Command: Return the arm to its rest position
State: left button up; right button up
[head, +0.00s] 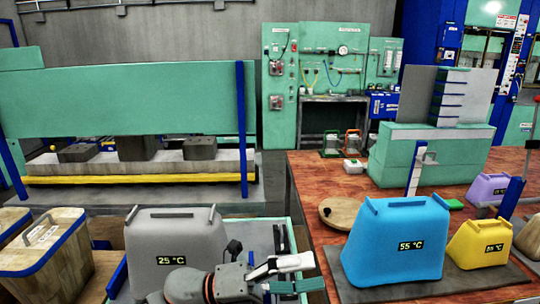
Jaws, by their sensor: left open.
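My left arm reaches in at the bottom of the head view, in front of a grey box-like unit (170,231) marked 25 °C. My left gripper (302,274) is at its right end, pointing right. Its fingers are apart, one pale and one greenish, and nothing shows between them. It is near the left edge of the red-brown table (305,190), to the left of a blue unit (400,225) marked 55 °C. My right gripper is not in view.
A yellow unit (480,243), a purple unit (485,188) and a round wooden piece (341,212) are on the table. A wooden container (50,255) stands at the left. A large green press (120,100) stands behind. Open floor shows between press and table.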

pick_arm(q)
jog(key=w+a+f+n+t+y, duration=0.45)
jog(key=a+f+n+t, duration=0.35)
jog(key=n, duration=0.5)
jog(key=w+a+f+n+t+y, duration=0.3)
jog(key=a+f+n+t+y, duration=0.3)
jog(key=f+n+t, duration=0.5)
jog(key=s+a+f+n+g+y, duration=0.4)
jog(key=s+a+f+n, duration=0.3)
jog(key=f, duration=0.5)
jog(key=s+a+f+n+g+y, duration=0.3)
jog(key=s+a+f+n, duration=0.3)
jog(key=s+f, duration=0.5)
jog(key=a+f+y, duration=0.1)
jog(key=a, duration=0.1)
jog(key=shift+a+n+g+y, duration=0.35)
jog(key=shift+a+n+g, duration=0.05)
jog(key=shift+w, duration=0.1)
